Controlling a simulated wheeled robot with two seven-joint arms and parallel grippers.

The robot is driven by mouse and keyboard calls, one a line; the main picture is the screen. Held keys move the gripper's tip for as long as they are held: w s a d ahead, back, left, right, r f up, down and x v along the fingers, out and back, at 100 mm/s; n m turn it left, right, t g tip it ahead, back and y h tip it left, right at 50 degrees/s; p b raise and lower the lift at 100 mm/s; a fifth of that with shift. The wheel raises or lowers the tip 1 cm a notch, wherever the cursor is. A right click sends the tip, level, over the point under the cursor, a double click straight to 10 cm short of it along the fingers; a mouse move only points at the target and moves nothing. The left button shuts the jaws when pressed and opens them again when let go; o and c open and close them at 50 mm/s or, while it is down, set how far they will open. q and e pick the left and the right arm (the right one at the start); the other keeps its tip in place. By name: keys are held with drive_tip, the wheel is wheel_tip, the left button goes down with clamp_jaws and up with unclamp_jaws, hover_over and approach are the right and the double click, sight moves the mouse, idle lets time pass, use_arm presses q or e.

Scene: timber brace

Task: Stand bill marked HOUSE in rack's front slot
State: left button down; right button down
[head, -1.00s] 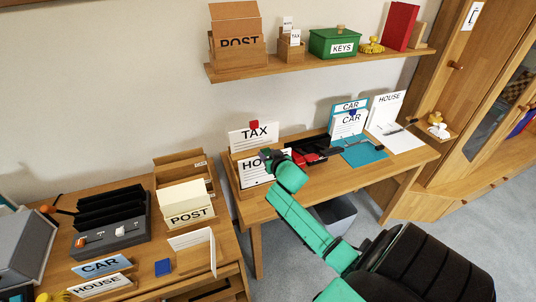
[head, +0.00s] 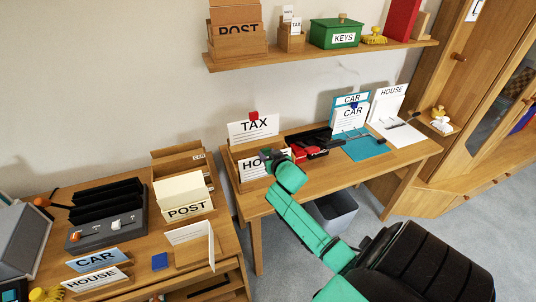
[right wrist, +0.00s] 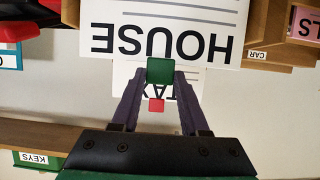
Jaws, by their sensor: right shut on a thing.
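The bill marked HOUSE (head: 251,167) stands upright at the front of the wooden rack (head: 228,160) at the left end of the right-hand desk. A white bill marked TAX (head: 253,128) with a red clip stands behind it. My right gripper (head: 272,158) is at the HOUSE bill's upper edge. In the right wrist view, my right gripper (right wrist: 158,75) is shut on the HOUSE bill (right wrist: 165,38) at its green clip (right wrist: 160,70). I cannot tell whether the bill's lower edge rests in the front slot. My left gripper is not in view.
Right of the rack lie a red and black item (head: 310,148) and a blue sheet (head: 365,147). CAR bills (head: 350,117) and another HOUSE sheet (head: 390,100) stand at the back. A shelf (head: 300,55) hangs above. The left desk (head: 140,255) is crowded.

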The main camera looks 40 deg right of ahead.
drive_tip(key=shift+f, duration=0.15)
unclamp_jaws()
wheel_tip(320, 180, up, 8)
drive_tip(key=p, duration=0.8)
drive_tip(key=shift+f, duration=0.1)
idle(0.5)
